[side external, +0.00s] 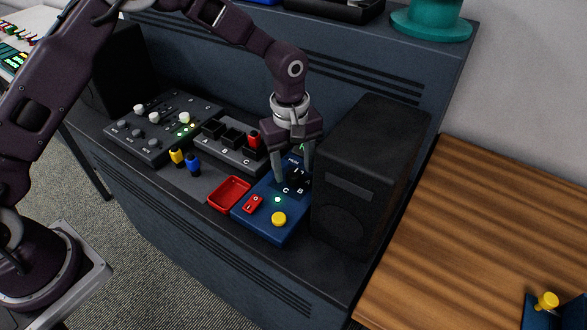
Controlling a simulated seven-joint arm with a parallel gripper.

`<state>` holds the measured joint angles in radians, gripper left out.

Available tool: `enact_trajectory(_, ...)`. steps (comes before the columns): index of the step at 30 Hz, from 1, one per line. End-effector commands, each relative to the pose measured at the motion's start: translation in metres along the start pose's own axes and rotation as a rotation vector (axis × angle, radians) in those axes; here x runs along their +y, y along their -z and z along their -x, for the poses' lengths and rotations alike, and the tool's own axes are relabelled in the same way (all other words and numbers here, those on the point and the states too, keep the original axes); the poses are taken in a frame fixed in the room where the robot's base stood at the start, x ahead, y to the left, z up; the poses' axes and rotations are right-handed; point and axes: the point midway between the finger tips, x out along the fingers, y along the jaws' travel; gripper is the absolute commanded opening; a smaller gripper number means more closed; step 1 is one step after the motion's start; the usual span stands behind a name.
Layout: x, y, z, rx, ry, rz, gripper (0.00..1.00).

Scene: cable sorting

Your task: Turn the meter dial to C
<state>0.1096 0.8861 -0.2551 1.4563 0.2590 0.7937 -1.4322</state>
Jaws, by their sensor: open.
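The blue meter box (257,222) stands on the dark console, with a red switch (254,204), a yellow button (279,219) and a lit greenish light on its top. The black dial (299,176) is on the back part of the box, with letters around it; A, B and C can be read. My gripper (293,181) is open and points down over the dial, one finger on each side of it. The fingers partly hide the dial, so I cannot tell where its pointer stands or whether they touch it.
A black speaker (368,175) stands close to the right of the meter. A red tray (229,194) lies to its left. Behind are a socket block (222,158) with a red plug, a mixer (150,141), and loose yellow and blue plugs. A wooden table (470,250) is at right.

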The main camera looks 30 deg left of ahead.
Motion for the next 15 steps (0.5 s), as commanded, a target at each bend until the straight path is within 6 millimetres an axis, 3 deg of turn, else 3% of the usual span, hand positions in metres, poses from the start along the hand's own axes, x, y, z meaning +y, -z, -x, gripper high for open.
enact_trajectory(4, -0.0002, -0.0002, -0.0132, -0.001, 0.000, -0.001, 0.53)
enact_trajectory(11, -0.0001, 0.0000, -0.0139, 0.000, -0.001, -0.001, 0.53)
enact_trajectory(15, -0.0001, 0.0000, -0.0138, 0.000, -0.001, -0.001, 0.26)
